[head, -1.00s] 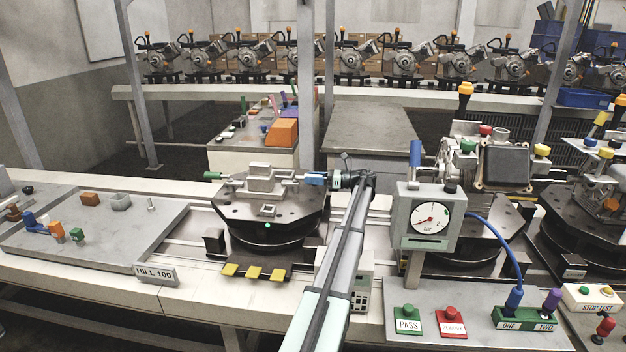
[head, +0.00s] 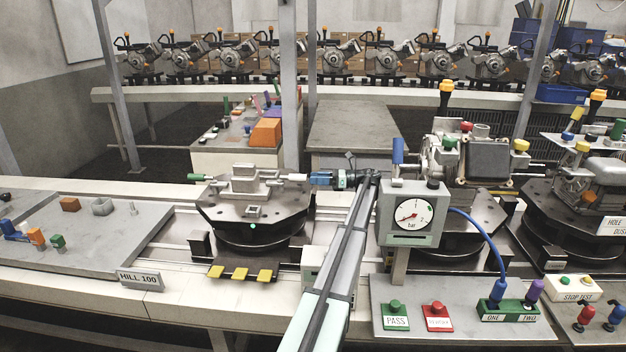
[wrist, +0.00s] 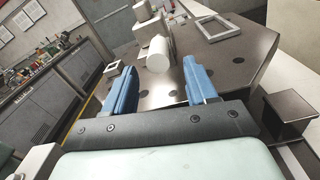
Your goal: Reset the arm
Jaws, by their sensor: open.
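My gripper (head: 314,178) is at the right side of the dark turntable fixture (head: 228,210) in the head view. In the wrist view its two blue fingers (wrist: 158,92) are apart, with nothing clasped between them. A white cylinder end (wrist: 158,55) of the fixture's clamp lies just beyond the fingertips. In the head view a grey block part (head: 257,181) sits in the fixture, with a green-tipped handle (head: 197,177) on its left. I cannot tell from these views whether the fingers touch the cylinder.
A pressure gauge (head: 408,214) stands right of my arm. Below it, a panel holds a green PASS button (head: 395,309), a red button (head: 437,311) and a blue hose plug (head: 497,291). A tray (head: 105,245) with loose parts lies left. Yellow pedals (head: 239,273) sit before the fixture.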

